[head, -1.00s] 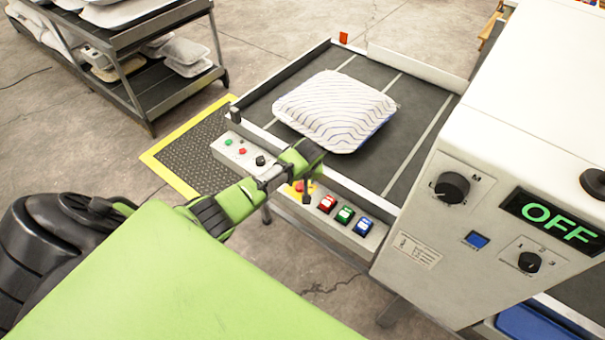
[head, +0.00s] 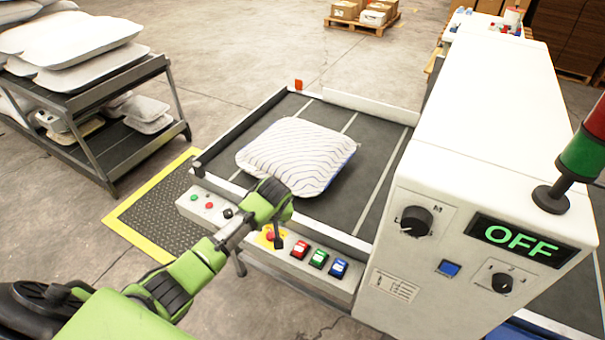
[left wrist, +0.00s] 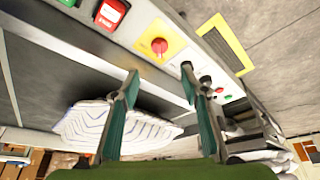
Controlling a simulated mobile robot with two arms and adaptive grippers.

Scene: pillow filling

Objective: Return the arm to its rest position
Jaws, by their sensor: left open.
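My left arm comes in from the lower left in the head view. Its gripper (head: 277,236) is over the conveyor's front control panel, close to the red mushroom button on its yellow plate (head: 264,241). In the left wrist view the gripper (left wrist: 160,73) is open, its two fingers apart with nothing between the tips. The red button (left wrist: 159,46) shows beyond them. A striped white pillow (head: 296,157) lies on the dark conveyor (head: 366,150) behind the gripper. My right gripper is out of view.
A white machine (head: 470,150) with an OFF display (head: 522,238) stands right of the conveyor. A rack (head: 120,152) of pillows stands at left. A yellow-edged mat (head: 165,207) lies on the floor. Red, green and blue buttons (head: 319,259) line the panel.

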